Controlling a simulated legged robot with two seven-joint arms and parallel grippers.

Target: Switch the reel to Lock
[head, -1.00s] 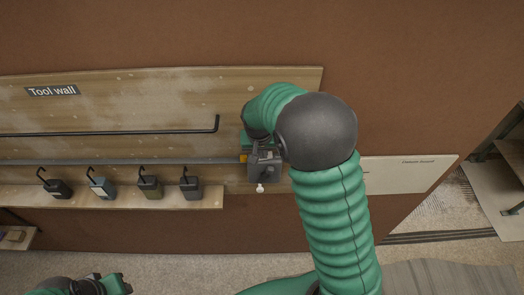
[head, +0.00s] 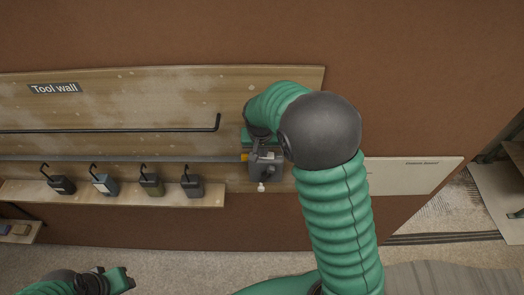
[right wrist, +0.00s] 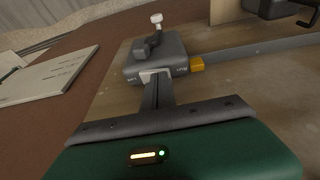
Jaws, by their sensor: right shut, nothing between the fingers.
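The reel is a dark grey box on the tool wall in the head view (head: 266,172), with a white knob hanging below it. In the right wrist view the reel (right wrist: 172,54) fills the upper middle, with small white labels at both ends of its near face, too small to read surely. A pale switch piece (right wrist: 148,75) shows on that face. My right gripper (right wrist: 157,88) is shut and empty, its fingertips at or just in front of the pale piece; contact is unclear. My left gripper (head: 124,278) is at the lower left of the head view, far from the reel.
A grey rail with a yellow block (right wrist: 196,64) runs from the reel. A pale sign panel (head: 415,174) is on the right.

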